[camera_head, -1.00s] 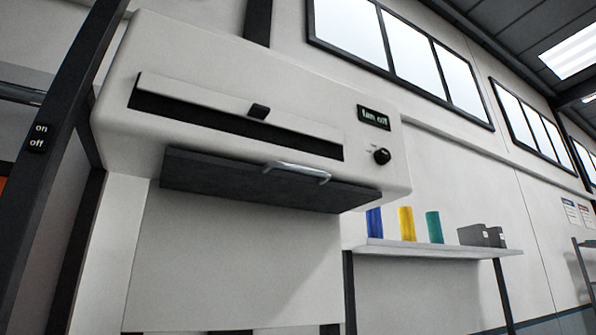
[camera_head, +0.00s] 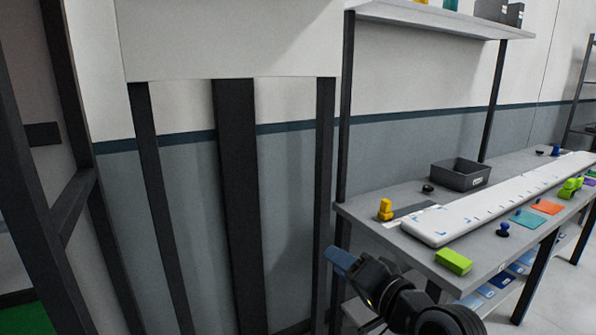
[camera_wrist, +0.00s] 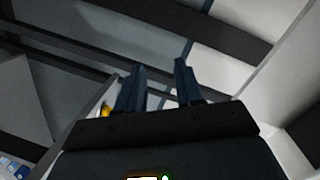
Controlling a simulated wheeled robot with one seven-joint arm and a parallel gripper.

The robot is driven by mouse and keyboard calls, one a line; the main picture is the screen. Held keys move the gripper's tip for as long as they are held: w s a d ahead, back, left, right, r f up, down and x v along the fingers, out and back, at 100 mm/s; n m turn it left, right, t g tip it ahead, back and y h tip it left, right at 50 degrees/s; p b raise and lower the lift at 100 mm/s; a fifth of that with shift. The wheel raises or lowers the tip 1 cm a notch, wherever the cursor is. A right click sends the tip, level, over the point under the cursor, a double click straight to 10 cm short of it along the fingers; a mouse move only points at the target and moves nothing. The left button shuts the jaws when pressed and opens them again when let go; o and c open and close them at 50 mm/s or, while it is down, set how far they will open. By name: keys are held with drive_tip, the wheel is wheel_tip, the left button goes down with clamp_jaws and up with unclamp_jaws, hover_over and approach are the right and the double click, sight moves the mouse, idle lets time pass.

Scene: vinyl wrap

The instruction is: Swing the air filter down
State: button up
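My gripper (camera_head: 338,261) shows low in the head view, left of the table's near end and in front of the frame posts. In the wrist view, its two dark fingers (camera_wrist: 157,66) stand apart with nothing visible between them. The air filter is out of the current head view, and I cannot make it out in the wrist view. A white panel (camera_head: 230,40) fills the upper left of the head view.
Dark posts (camera_head: 238,200) stand left of my gripper. The table (camera_head: 380,217) at right carries a long white ruler-like bar (camera_head: 500,200), a dark bin (camera_head: 460,175), a green block (camera_head: 453,261) and a yellow object (camera_head: 385,209). A shelf (camera_head: 430,18) hangs above.

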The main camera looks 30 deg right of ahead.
drive_tip(key=w+d+r+y, duration=0.1)
drive_tip(key=w+r+y, duration=0.35)
drive_tip(key=r, duration=1.05)
drive_tip(key=w+d+r+y, duration=0.15)
drive_tip(key=w+r, duration=0.55)
drive_tip(key=r, duration=0.8)
drive_tip(key=s+a+r+n+g+y, duration=0.1)
drive_tip(key=s+r+n+y, duration=0.3)
drive_tip(key=r, duration=0.9)
drive_tip(key=s+r+g+y, duration=0.2)
drive_tip(key=s+r, duration=0.3)
drive_tip(key=r, duration=0.8)
drive_tip(key=shift+y, duration=0.5)
drive_tip(key=w+a+r, duration=0.1)
drive_tip(key=a, duration=0.1)
drive_tip(key=w+a+r+p, duration=0.1)
drive_tip(key=a, duration=0.2)
drive_tip(key=w+a+r, duration=0.2)
drive_tip(key=shift+a, duration=0.2)
drive_tip(key=shift+c, duration=0.5)
clamp_jaws()
